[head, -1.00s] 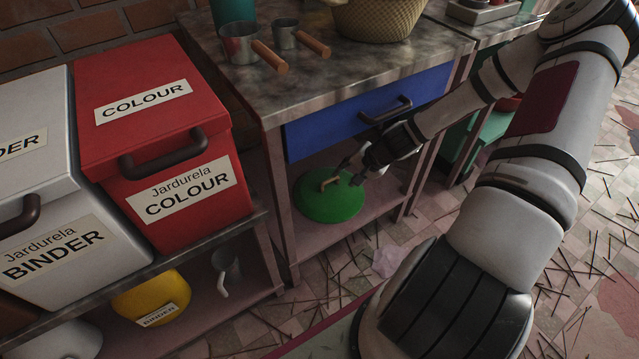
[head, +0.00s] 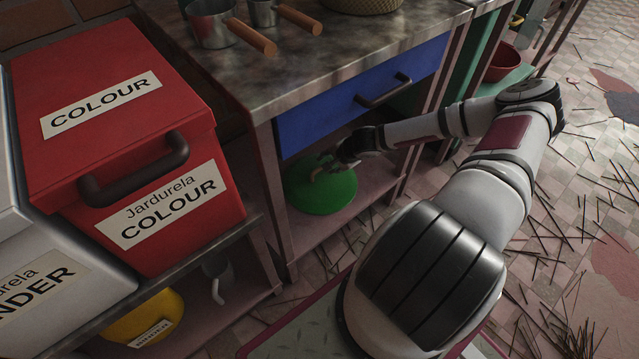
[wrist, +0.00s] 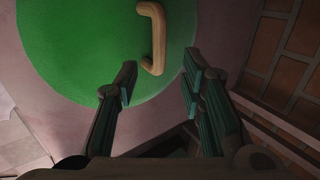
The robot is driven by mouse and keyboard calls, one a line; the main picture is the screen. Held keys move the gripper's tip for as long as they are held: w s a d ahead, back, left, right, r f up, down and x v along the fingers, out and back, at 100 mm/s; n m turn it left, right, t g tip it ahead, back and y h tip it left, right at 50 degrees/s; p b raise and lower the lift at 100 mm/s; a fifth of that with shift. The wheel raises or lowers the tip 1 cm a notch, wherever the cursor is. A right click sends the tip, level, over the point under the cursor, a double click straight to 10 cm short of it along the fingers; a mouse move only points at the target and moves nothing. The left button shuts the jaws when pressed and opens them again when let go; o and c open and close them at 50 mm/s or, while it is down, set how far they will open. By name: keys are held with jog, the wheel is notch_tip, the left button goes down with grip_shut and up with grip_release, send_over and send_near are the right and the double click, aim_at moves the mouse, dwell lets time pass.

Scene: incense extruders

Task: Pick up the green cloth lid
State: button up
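The green cloth lid (head: 322,195) is a round green dome with a wooden handle (wrist: 154,38). It sits on the low shelf under the blue drawer. In the wrist view the lid (wrist: 90,50) fills the upper left, and the handle stands just beyond my fingertips, roughly in line with the gap between them. My gripper (wrist: 158,82) is open and empty, with its two fingers spread apart. In the head view my gripper (head: 337,162) is at the lid's upper right, close to the handle; contact cannot be told there.
The blue drawer (head: 370,98) and the stone worktop (head: 300,62) lie above the lid. A shelf leg (head: 275,205) stands at its left. A red COLOUR bin (head: 110,120) is at left, with a yellow pot (head: 142,318) below. Sticks litter the floor (head: 560,190).

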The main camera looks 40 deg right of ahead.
aim_at(320, 176)
jog(key=shift+b+x, duration=1.7)
jog(key=shift+x, duration=1.25)
jog(key=shift+c, duration=0.5)
grip_shut()
